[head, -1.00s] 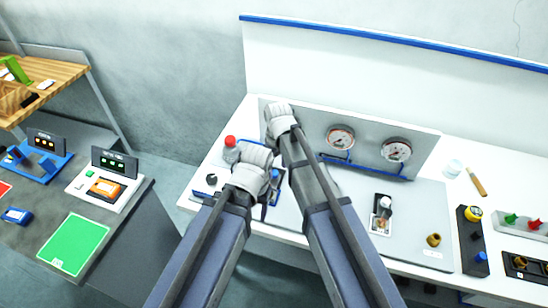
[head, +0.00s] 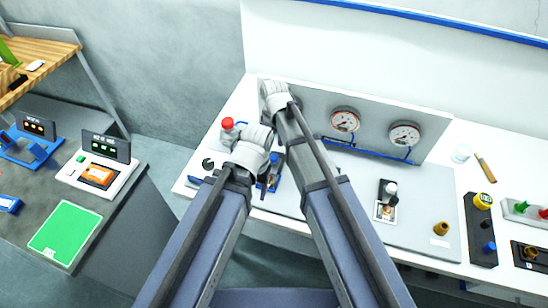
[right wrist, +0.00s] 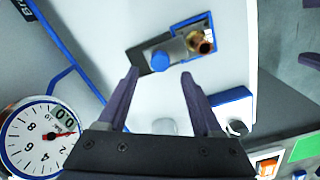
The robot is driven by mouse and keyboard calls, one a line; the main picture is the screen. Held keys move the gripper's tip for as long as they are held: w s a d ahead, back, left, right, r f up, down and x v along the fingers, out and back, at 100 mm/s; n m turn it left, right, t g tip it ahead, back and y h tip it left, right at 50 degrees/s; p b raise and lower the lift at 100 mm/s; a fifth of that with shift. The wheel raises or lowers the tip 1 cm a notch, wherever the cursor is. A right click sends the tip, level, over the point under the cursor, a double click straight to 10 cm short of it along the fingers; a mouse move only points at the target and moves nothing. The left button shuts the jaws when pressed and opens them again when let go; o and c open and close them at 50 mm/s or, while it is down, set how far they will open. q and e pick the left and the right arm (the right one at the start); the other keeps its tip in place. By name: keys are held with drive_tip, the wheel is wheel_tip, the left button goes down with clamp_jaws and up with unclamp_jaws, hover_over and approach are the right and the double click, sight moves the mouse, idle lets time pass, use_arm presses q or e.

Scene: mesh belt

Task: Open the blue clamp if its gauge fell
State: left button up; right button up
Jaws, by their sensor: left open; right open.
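Two round gauges, a left one (head: 345,119) and a right one (head: 404,133), sit on the grey back panel. One gauge (right wrist: 40,137) shows close in the right wrist view, with a red needle; I cannot tell its reading for sure. A blue-framed fixture (right wrist: 192,35) with a brass fitting and a blue-capped part (right wrist: 160,61) shows there too; it may be the blue clamp. In the head view its blue part (head: 271,180) is partly hidden by my arms. My right gripper (right wrist: 160,74) is open and empty. My left gripper (head: 254,143) is open, its fingers mostly hidden.
A dark holder with a small bottle (head: 388,191), a brass piece (head: 441,228) and a dark block with knobs (head: 481,229) stand to the right. A side bench holds a green pad (head: 64,233) and an orange-button box (head: 97,175).

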sight(274, 156)
use_arm(q)
wheel_tip(274, 156, down, 5)
drive_tip(key=b, duration=0.3)
drive_tip(key=shift+r+b, duration=0.15)
drive_tip(key=shift+b, duration=0.15)
use_arm(e)
wheel_tip(274, 156, down, 5)
drive_tip(key=shift+r, duration=0.15)
drive_tip(key=shift+r, duration=0.1)
clamp_jaws()
idle(0.6)
